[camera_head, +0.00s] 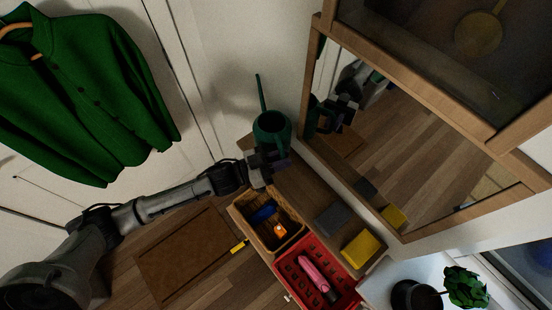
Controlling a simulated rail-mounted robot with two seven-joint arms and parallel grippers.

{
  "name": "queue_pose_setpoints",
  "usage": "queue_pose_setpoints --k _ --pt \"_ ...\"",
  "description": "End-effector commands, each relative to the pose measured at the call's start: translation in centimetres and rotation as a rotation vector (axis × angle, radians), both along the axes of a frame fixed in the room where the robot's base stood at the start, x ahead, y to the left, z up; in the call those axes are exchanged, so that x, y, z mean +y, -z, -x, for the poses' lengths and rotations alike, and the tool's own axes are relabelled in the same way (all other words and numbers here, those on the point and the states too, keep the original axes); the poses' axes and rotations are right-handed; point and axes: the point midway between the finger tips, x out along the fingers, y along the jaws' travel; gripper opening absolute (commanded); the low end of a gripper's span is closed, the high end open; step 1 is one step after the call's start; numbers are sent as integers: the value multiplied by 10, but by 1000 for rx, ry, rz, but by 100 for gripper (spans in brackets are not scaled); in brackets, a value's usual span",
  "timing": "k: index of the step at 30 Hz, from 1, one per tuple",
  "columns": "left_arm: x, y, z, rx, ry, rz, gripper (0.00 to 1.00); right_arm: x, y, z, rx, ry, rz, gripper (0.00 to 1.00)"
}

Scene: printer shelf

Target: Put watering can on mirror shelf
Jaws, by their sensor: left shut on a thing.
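The green watering can (270,124), with a long thin spout pointing up in the picture, is at the far left end of the wooden mirror shelf (309,186). My left gripper (272,161) is shut on the watering can at its near side; the fingers partly cover its lower part. I cannot tell whether the can's base touches the shelf. The wood-framed mirror (400,130) stands behind the shelf and reflects the arm and can. My right gripper does not show.
On the shelf lie a grey block (332,219) and a yellow block (361,249). A wicker basket (245,212) and a red crate (281,262) holding a pink bottle (314,275) are in front. A green jacket (85,90) hangs at left. A potted plant (465,287) stands at lower right.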

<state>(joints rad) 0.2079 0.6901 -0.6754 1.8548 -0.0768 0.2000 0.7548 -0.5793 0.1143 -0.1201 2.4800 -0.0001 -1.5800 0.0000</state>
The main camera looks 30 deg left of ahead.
Motion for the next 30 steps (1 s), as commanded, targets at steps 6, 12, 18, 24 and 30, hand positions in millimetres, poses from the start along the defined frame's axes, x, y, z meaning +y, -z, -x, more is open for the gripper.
queue_pose_setpoints --k 6,12,18,24,30 --pt "0 10 -1 -14 2 1 0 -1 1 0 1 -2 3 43" --pt "0 19 -1 -11 0 1 0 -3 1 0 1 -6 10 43" --pt "0 42 -1 -11 1 2 0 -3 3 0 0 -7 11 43" --pt "-2 51 -4 -13 2 2 0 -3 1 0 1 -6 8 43" --pt "-2 52 -4 -14 2 1 0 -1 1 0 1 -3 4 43"
